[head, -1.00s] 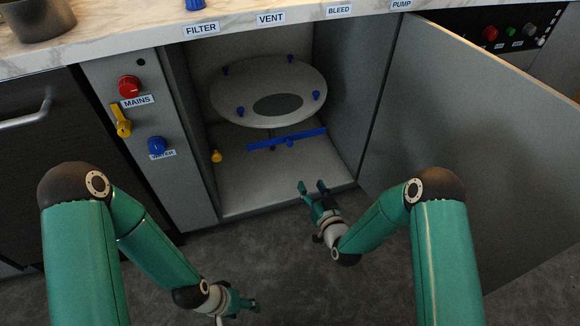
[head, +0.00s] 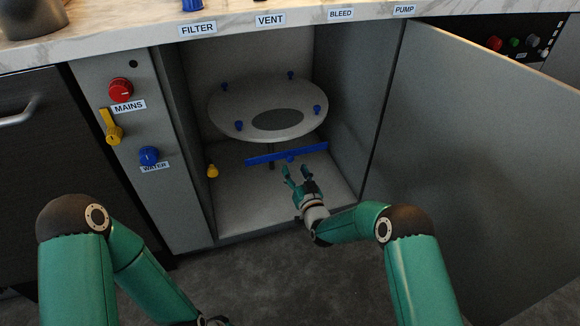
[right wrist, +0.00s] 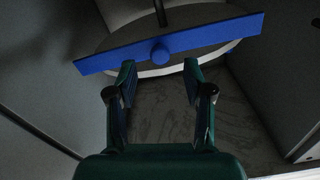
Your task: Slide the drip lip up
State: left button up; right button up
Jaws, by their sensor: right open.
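The drip lip appears to be the long blue bar (head: 265,159) low in the open cabinet, beneath the round grey disc (head: 225,103). In the right wrist view the blue bar (right wrist: 215,37) runs slightly tilted across the top, with a round blue knob (right wrist: 160,52) at its middle. My right gripper (head: 295,170) is open and empty, just in front of the bar's middle. In the right wrist view its fingertips (right wrist: 160,68) are on either side below the knob, and contact cannot be made out. My left gripper (head: 216,321) is mostly cut off at the bottom edge.
The disc carries several blue knobs. A small yellow knob (head: 212,171) stands on the cabinet floor at left. The open door (head: 470,150) blocks the right side. Red, yellow and blue controls sit on the left panel (head: 150,205).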

aim_at(290, 161)
jog(key=shift+b+x, duration=0.7)
jog(key=shift+x, duration=1.65)
grip_shut()
